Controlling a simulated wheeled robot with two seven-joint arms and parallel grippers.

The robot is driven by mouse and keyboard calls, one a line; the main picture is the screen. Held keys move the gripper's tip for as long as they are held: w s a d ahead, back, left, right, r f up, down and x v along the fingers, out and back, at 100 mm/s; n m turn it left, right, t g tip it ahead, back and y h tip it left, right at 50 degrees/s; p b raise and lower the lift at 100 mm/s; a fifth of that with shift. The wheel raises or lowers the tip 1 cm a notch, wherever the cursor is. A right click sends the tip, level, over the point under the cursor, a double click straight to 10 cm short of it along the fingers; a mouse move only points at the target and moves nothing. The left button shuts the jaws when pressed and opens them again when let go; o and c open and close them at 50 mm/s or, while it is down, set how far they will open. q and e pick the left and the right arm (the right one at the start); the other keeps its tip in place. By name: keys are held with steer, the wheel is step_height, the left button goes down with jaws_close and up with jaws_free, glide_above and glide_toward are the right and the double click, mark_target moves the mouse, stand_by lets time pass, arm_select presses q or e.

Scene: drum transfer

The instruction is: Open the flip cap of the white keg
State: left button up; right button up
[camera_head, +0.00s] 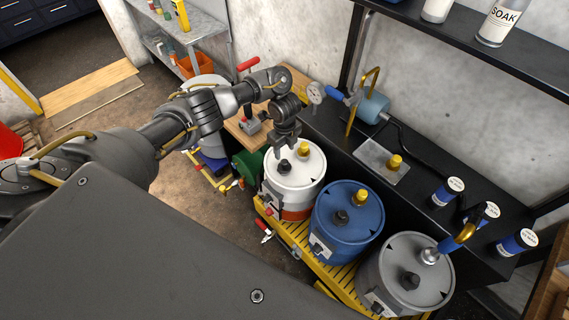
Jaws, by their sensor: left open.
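The white keg (309,180) stands upright at the left end of a row of kegs, with an orange band low on its side. A small black cap (285,167) sits on its lid, with a brass-coloured fitting (304,148) behind and to the right. My left gripper (285,153) points down over the far part of the lid. It is open and appears empty, its fingertips just behind the black cap. I cannot tell whether they touch the lid. Whether the cap is flipped is too small to tell. My right gripper is out of view.
A blue keg (335,228) and a grey keg (388,262) stand close on the right, on a yellow grated platform (345,283). Behind runs a dark bench with a gauge (316,93), a metal plate (373,157) and blue-labelled cans (449,190). A green drum (249,164) is left of the keg.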

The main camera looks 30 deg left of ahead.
mark_target(285, 161)
arm_select(q)
step_height(285, 161, down, 6)
steer(key=shift+f+b, duration=0.15)
steer(key=shift+b, duration=0.65)
steer(key=shift+f, duration=0.85)
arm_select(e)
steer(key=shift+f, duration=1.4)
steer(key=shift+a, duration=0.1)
